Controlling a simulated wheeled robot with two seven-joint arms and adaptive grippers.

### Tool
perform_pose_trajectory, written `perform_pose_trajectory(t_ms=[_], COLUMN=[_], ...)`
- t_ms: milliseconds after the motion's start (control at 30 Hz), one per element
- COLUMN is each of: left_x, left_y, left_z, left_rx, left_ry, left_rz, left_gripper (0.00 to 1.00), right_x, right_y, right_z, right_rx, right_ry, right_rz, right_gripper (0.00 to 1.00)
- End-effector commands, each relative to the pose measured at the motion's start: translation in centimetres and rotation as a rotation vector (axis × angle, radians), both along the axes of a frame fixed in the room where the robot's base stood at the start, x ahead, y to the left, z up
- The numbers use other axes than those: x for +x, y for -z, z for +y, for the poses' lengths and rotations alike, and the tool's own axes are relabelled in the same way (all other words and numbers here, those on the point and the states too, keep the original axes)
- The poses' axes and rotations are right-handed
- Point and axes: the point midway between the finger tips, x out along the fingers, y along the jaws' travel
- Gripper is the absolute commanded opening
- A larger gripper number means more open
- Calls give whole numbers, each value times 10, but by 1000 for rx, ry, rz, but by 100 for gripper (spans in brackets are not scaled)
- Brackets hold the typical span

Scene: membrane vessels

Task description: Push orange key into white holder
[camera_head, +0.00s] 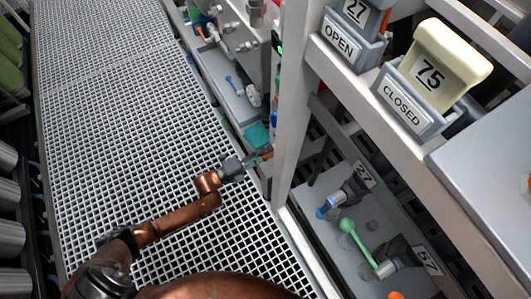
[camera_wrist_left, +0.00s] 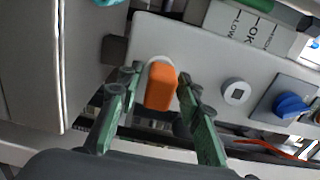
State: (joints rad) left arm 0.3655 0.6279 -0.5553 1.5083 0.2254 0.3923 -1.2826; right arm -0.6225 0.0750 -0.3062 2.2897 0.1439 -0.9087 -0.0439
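The orange key (camera_wrist_left: 161,87) is in the middle of the left wrist view, on a pale panel. Part of a round white holder (camera_wrist_left: 158,62) shows just behind it; how deep the key sits in it is hidden. My left gripper (camera_wrist_left: 160,78) has its green fingers apart, one on each side of the key. A gap shows at the left finger; the right fingertip is very close to the key, and contact is unclear. In the head view my left gripper (camera_head: 262,156) reaches the panel side beside the grey post. My right gripper is not in view.
A white round socket with a dark square (camera_wrist_left: 236,92) and a blue knob (camera_wrist_left: 291,105) sit right of the key. A grey post (camera_head: 293,110) stands close right of my left gripper. Grated floor (camera_head: 110,90) lies open to the left.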

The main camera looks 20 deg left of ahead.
Motion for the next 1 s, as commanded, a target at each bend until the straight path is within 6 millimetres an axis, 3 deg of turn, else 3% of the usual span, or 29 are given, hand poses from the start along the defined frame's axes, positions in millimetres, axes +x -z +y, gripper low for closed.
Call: perform_pose_trajectory(t_ms=[467,1000], left_x=[-8,-85], left_y=[1,1], left_z=[7,67], left_rx=[2,0], left_ry=[-2,-1], left_rz=[2,2], left_gripper=[40,40], right_x=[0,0], right_y=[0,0], right_z=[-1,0], right_rx=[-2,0], right_ry=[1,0], right_rz=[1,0], right_gripper=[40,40])
